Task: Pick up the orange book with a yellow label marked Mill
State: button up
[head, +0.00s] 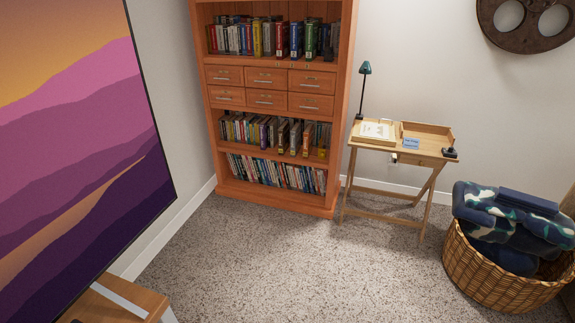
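A tall orange-brown wooden bookcase (211,130) stands against the back wall, with several rows of books. On the shelf below the drawers, an orange-looking book (306,139) stands upright among others near the right end. It may be the Mill book, but the spine lettering is too small to read. Several books beside it also stand forward of the row, with pale or yellow patches low on their spines. My gripper is not in view.
A wicker basket (490,278) of blankets is at right. A large picture panel (75,150) and wooden furniture (110,306) are at left. Carpet (270,255) before the bookcase is clear.

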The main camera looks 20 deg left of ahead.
aim_at(308, 134)
jog(key=u, duration=1.05)
jog(key=i, duration=2.8)
jog(key=z, duration=0.55)
